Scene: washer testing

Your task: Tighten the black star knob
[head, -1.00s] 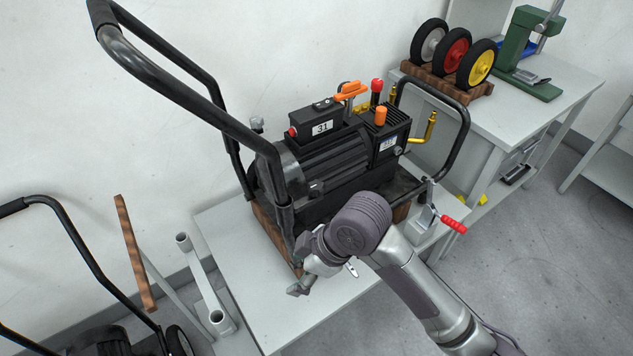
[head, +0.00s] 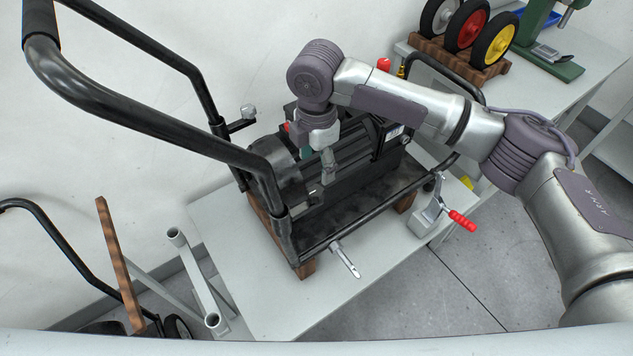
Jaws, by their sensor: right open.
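I cannot clearly make out a black star knob. The black pressure washer (head: 345,185) with its tubular handle (head: 150,120) stands on wooden blocks on the table. A silver bolt-like fitting (head: 345,260) sticks out of the frame's near side, low by the handle joint. A small grey fitting (head: 248,112) on a black stem is on the handle's far side. My right gripper (head: 327,170) points down over the motor, apart from both fittings. It is open, with nothing seen between its fingers. My arm hides part of the washer's top. My left gripper is out of view.
A red-handled clamp (head: 460,220) sits at the right edge of the light table (head: 400,280). Wheels on a wooden rack (head: 455,60) and a green press (head: 545,50) stand at the back right. The table's front is clear.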

